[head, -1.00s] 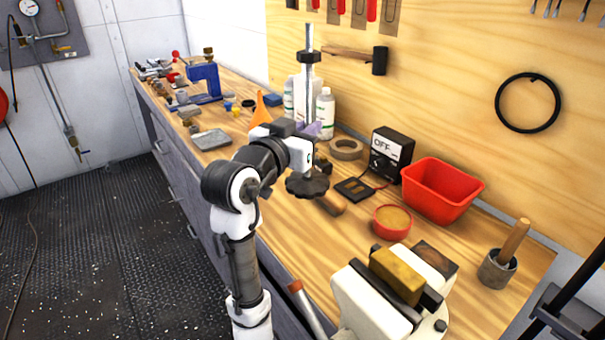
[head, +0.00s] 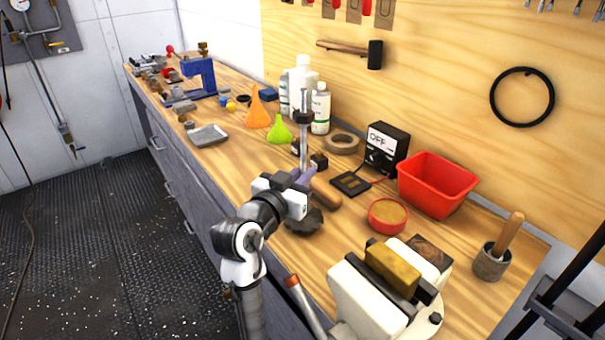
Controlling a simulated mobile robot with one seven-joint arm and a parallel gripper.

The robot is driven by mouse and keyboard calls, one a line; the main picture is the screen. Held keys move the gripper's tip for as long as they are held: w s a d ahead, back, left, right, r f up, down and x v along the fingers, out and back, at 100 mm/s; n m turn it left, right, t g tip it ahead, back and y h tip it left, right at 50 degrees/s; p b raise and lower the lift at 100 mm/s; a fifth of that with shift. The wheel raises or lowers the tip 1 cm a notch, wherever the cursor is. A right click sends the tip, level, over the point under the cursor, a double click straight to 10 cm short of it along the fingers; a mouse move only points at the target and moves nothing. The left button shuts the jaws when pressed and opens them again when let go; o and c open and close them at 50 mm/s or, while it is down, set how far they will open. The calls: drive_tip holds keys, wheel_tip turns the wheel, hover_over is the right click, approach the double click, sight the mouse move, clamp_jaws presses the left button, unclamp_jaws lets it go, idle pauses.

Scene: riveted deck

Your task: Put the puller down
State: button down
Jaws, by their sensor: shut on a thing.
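The puller (head: 304,132) is an upright silver rod with a black collar and dark blocks low on its shaft. It stands in front of the white bottles, over the middle of the bench (head: 235,160). My gripper (head: 303,180) is shut on the puller's lower part, near a purple piece. A dark lobed part (head: 304,222) shows just below my gripper; I cannot tell whether it belongs to the puller. The puller's lower end is hidden, so I cannot tell whether it touches the bench.
A wooden handle (head: 326,194) lies right beside my gripper. Nearby are a black pad (head: 350,183), a tape roll (head: 342,143), a red dish (head: 388,216), a red bin (head: 437,185) and a vise (head: 375,290). Green (head: 279,130) and orange (head: 258,110) funnels stand behind left. Bare wood lies left.

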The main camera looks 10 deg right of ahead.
drive_tip(key=shift+f, duration=0.1)
drive_tip(key=c, duration=1.5)
unclamp_jaws()
drive_tip(key=b+v, duration=0.3)
drive_tip(key=v, duration=0.9)
drive_tip(key=shift+r, duration=0.2)
drive_tip(key=shift+a, duration=0.1)
